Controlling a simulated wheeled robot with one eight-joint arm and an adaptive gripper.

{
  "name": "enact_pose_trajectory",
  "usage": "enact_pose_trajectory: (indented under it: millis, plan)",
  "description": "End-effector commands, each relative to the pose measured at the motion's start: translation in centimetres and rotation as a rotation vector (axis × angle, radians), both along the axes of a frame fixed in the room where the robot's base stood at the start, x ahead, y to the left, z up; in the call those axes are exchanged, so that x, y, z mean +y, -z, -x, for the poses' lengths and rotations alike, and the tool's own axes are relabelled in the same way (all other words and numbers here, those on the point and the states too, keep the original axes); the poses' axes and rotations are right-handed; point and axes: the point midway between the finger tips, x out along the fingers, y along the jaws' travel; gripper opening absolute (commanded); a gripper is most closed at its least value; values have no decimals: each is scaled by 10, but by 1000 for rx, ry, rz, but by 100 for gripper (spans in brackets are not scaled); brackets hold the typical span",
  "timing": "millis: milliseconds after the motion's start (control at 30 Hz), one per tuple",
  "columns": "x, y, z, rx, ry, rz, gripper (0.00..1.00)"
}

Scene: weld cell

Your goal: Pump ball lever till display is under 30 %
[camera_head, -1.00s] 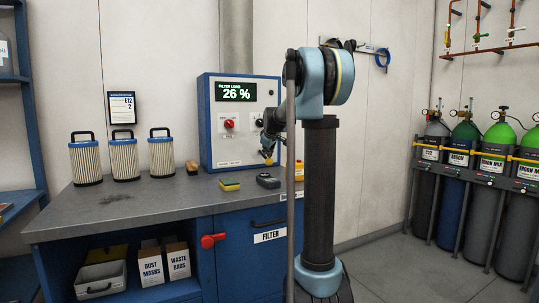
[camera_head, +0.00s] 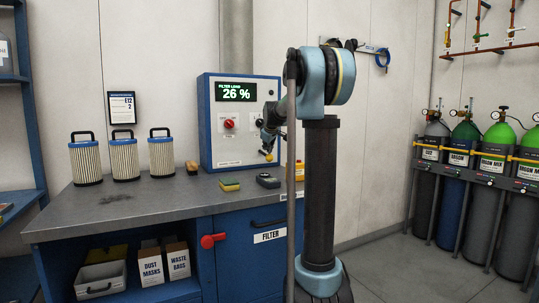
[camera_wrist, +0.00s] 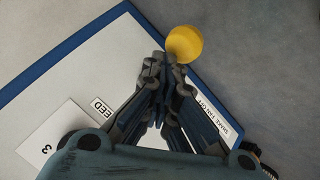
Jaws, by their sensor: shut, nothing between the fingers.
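The blue-framed filter unit (camera_head: 208,130) stands at the back of the bench. Its display (camera_head: 236,92) reads "FILTER LOAD 26 %". The yellow ball (camera_wrist: 184,44) of the lever is large in the wrist view, just beyond the fingertips. It is small in the head view (camera_head: 269,157), low at the right of the panel. My gripper (camera_wrist: 160,60) is shut and empty, its tips at or very close to the ball; I cannot tell whether they touch. In the head view my gripper (camera_head: 267,149) is just above the ball. The lever's rod is hidden.
A red knob (camera_head: 228,124) is on the panel. The bench (camera_head: 140,205) holds several filter cartridges (camera_head: 124,160), a brush (camera_head: 192,168), a sponge (camera_head: 229,185) and a dark grey device (camera_head: 268,181). A yellow bottle (camera_head: 299,171) stands right of the unit. Gas cylinders (camera_head: 490,200) stand at far right.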

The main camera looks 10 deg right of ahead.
Motion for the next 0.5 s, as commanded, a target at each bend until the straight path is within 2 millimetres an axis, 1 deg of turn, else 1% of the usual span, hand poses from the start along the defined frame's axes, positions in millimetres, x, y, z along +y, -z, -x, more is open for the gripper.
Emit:
enact_pose_trajectory:
  millis: [500]
  plan:
    - [0, -25, 0, 0, 0, 0, 0]
